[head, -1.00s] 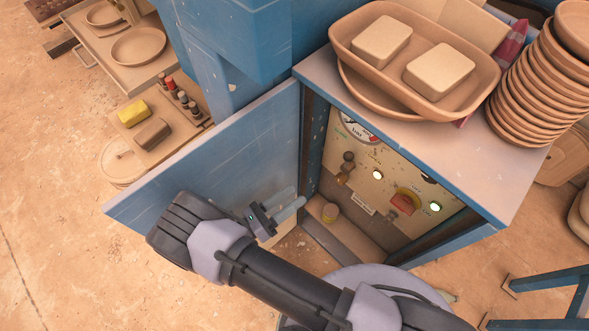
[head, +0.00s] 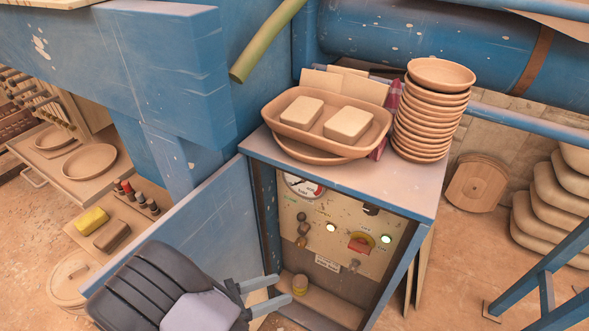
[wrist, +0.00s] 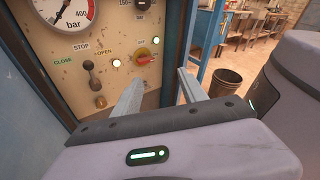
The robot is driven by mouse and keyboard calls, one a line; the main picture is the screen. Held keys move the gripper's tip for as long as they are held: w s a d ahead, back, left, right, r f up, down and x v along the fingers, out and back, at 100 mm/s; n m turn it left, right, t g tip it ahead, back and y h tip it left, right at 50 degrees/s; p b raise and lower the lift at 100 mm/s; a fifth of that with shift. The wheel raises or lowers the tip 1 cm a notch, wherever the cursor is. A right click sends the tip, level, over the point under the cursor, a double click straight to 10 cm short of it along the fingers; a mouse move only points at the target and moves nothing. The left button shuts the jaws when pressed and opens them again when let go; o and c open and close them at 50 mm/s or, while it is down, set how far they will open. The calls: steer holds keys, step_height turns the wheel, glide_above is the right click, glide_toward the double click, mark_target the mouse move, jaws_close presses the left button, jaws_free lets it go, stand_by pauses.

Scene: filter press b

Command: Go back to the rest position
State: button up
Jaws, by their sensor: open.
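My gripper (head: 276,291) is open and empty, in front of the open control cabinet. In the wrist view its two fingers (wrist: 160,90) stand apart, with nothing between them. The control panel (head: 345,220) carries a pressure gauge (head: 303,186), a lever (head: 302,230), a red rotary switch on a yellow plate (head: 361,243) and two lit lamps. The fingers appear apart from the controls.
The blue cabinet door (head: 205,225) stands open on the left, close to my arm. A tray (head: 272,122) with two blocks and a stack of bowls (head: 428,120) sit on the cabinet top. A bucket (wrist: 229,87) stands on the floor. A blue frame (head: 545,275) is at right.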

steer(key=s+d+r+m+y, duration=0.3)
steer(key=d+r+m+y, duration=0.2)
steer(key=r+m, duration=0.3)
steer(key=s+d+r+m+y, duration=0.3)
steer(key=d+r+m+y, duration=0.2)
steer(key=r+m, duration=0.3)
steer(key=s+d+r+m+g+y, duration=0.1)
steer(key=d+r+m+y, duration=0.4)
steer(key=m, duration=0.9)
steer(key=shift+s+r+m+y, duration=0.3)
steer(key=shift+s+r+y, duration=0.45)
steer(key=shift+r, duration=1.15)
steer(key=shift+s, duration=0.15)
